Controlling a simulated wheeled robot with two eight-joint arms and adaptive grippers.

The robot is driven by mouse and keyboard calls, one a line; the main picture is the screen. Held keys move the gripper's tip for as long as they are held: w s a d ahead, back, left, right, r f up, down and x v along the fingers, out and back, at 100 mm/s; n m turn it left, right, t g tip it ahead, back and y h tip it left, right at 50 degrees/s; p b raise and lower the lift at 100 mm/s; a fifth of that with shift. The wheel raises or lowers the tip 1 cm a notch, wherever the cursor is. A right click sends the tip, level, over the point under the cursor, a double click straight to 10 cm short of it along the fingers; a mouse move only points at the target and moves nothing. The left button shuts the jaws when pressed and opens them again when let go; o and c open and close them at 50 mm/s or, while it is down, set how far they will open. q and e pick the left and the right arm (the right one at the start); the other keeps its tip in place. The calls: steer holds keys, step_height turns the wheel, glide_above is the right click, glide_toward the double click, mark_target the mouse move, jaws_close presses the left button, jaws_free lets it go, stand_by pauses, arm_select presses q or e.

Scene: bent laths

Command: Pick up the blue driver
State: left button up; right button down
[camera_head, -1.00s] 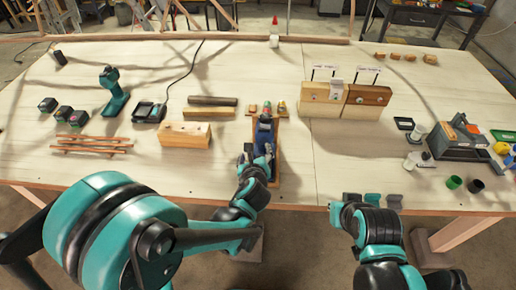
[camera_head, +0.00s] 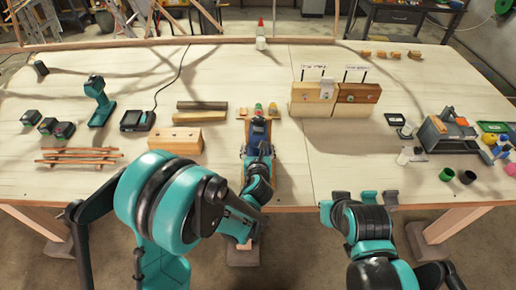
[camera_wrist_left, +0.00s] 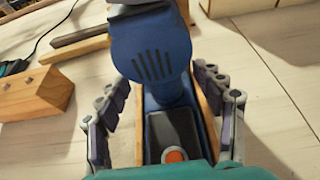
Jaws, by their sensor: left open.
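The blue driver (camera_head: 258,131) is on a narrow wooden board near the middle of the table's front part. In the left wrist view its blue vented body (camera_wrist_left: 152,50) fills the upper middle, with a dark block and an orange-red round mark below it. My left gripper (camera_head: 257,152) is at the near end of the driver. In the left wrist view its jaws (camera_wrist_left: 162,78) are open, one finger on each side of the driver, with no clear grip. My right arm (camera_head: 368,225) is at the table's front edge, away from the driver; its finger state is unclear.
A wooden block (camera_head: 174,139) lies left of the driver, with two bars behind it. A green drill (camera_head: 101,104) and a charger (camera_head: 137,119) stand farther left. A wooden block pair (camera_head: 313,101) stands behind right.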

arm_select(q)
steer(key=x, duration=0.3)
steer(key=shift+f, duration=0.1)
steer(key=shift+s, duration=0.1)
steer(key=shift+c, duration=0.7)
jaws_close()
steer(key=shift+r, duration=0.25)
